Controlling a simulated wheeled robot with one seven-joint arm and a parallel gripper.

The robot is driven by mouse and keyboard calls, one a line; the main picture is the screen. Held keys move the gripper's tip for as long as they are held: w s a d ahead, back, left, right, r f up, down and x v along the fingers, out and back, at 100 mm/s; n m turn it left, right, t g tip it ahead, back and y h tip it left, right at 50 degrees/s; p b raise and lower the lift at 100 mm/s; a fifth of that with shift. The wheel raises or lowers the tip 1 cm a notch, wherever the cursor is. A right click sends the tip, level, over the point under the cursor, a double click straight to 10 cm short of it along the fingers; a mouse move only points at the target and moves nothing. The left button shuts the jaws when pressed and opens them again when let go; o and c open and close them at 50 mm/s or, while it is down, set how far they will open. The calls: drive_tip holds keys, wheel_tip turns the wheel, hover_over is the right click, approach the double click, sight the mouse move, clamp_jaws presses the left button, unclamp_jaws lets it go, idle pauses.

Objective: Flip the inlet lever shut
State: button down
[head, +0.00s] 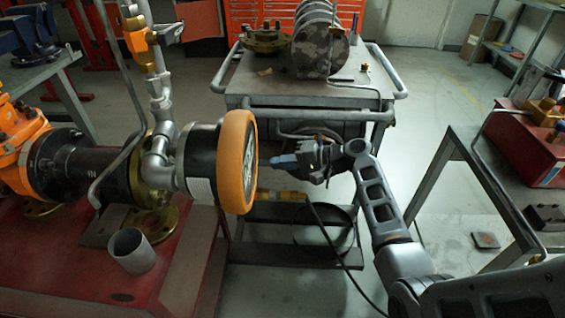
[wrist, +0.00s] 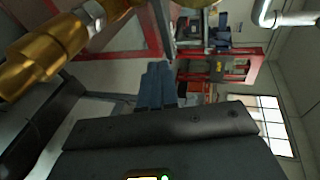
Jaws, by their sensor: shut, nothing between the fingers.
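I cannot tell for certain which part is the inlet lever. A small orange valve part (head: 137,40) sits on the thin upright pipe at upper left, above the grey pipe fittings (head: 160,130). A large round gauge with an orange rim (head: 238,162) faces right, towards my gripper. My gripper (head: 272,162) is shut and empty, just right of the gauge face, apparently not touching it. In the wrist view its blue-grey fingertips (wrist: 157,86) lie together. A brass fitting (head: 282,195) with a black hose is just below my gripper; brass parts (wrist: 45,50) fill the wrist view's upper left.
A grey cart (head: 240,85) with a flanged part and dark discs stands behind. A red bench (head: 60,255) carries the black pipe and an open grey cup (head: 132,251). A metal-framed table (head: 510,165) stands at right. Open floor shows between.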

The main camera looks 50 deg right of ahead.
drive_tip(key=d+v, duration=0.1)
drive_tip(key=v, duration=0.9)
drive_tip(key=shift+d, duration=0.4)
drive_tip(key=shift+w, duration=0.1)
